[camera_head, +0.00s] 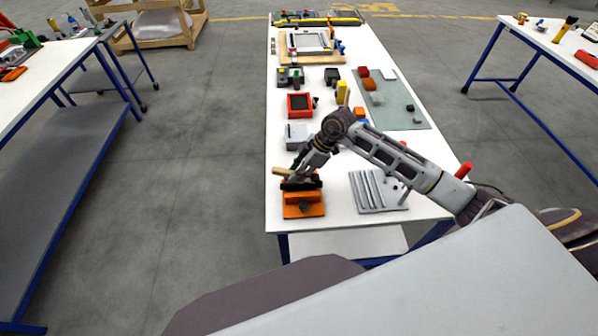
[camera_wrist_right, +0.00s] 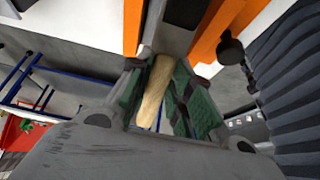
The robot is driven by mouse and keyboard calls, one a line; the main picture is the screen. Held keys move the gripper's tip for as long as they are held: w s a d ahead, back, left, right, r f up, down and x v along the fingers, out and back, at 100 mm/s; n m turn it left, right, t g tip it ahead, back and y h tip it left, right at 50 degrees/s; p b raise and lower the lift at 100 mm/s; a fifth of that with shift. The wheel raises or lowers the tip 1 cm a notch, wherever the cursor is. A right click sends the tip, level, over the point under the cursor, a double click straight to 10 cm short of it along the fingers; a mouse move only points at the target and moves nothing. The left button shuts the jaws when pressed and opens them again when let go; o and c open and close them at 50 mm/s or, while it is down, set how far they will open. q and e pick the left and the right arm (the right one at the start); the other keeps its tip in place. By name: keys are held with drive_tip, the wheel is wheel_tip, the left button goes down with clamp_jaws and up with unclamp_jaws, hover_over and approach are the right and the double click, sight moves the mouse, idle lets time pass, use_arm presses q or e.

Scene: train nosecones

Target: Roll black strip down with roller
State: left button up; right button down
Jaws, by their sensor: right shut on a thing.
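An orange fixture (camera_head: 303,208) stands at the near left corner of the white table, with dark material along its top. My right gripper (camera_head: 302,175) is just above this fixture, shut on the roller's pale wooden handle (camera_head: 281,171). In the right wrist view, the wooden handle (camera_wrist_right: 153,92) lies between the green-padded fingers, and orange fixture parts (camera_wrist_right: 220,30) show beyond it. The black strip is not clearly distinguishable. My left gripper is not in view.
A grey ribbed plate (camera_head: 377,191) lies right of the fixture. A grey box (camera_head: 297,135) and a red-framed box (camera_head: 300,105) stand behind it. A grey-green mat (camera_head: 400,112) holds small parts.

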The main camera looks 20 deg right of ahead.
drive_tip(key=shift+r, duration=0.2)
idle(0.7)
drive_tip(key=shift+r, duration=2.85)
